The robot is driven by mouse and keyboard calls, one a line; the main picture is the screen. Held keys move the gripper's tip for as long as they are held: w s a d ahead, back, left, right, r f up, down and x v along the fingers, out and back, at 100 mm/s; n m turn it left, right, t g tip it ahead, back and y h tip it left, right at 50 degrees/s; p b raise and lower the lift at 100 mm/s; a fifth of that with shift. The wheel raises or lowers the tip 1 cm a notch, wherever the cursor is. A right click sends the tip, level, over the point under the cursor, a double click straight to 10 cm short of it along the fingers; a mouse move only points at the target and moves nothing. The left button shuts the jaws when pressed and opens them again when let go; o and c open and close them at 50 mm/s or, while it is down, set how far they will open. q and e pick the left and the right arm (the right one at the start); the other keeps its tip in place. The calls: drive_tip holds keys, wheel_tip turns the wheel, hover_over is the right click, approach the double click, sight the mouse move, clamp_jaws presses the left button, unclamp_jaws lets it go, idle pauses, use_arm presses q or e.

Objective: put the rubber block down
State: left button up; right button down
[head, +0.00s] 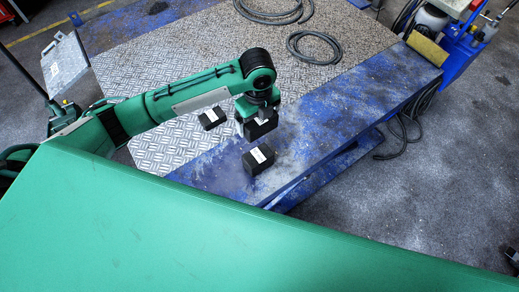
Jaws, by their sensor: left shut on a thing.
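My left gripper (259,114) hangs pointing down over the blue platform edge. It is shut on a black rubber block (262,128) with a small white label. The wrist hides part of that block, and I cannot tell whether it touches the surface below. A second black block (258,160) with a white label sits on the blue strip, just nearer to me. A third black block (212,118) sits to the left on the metal tread plate (160,150). My right gripper is not in view.
The blue worn platform strip (340,115) runs diagonally and has free room right of the blocks. Black hoses (315,47) lie coiled on the plate behind. A yellowish block (427,50) stands at the strip's far end. Grey floor (430,200) lies to the right.

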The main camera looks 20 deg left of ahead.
use_arm(q)
wheel_tip(320, 180, down, 16)
drive_tip(key=p, duration=0.3)
drive_tip(key=shift+f, duration=0.55)
drive_tip(key=shift+f, duration=0.15)
drive_tip(key=o, duration=1)
drive_tip(key=shift+o, duration=0.2)
wheel_tip(320, 180, up, 12)
drive_tip(key=b, duration=0.3)
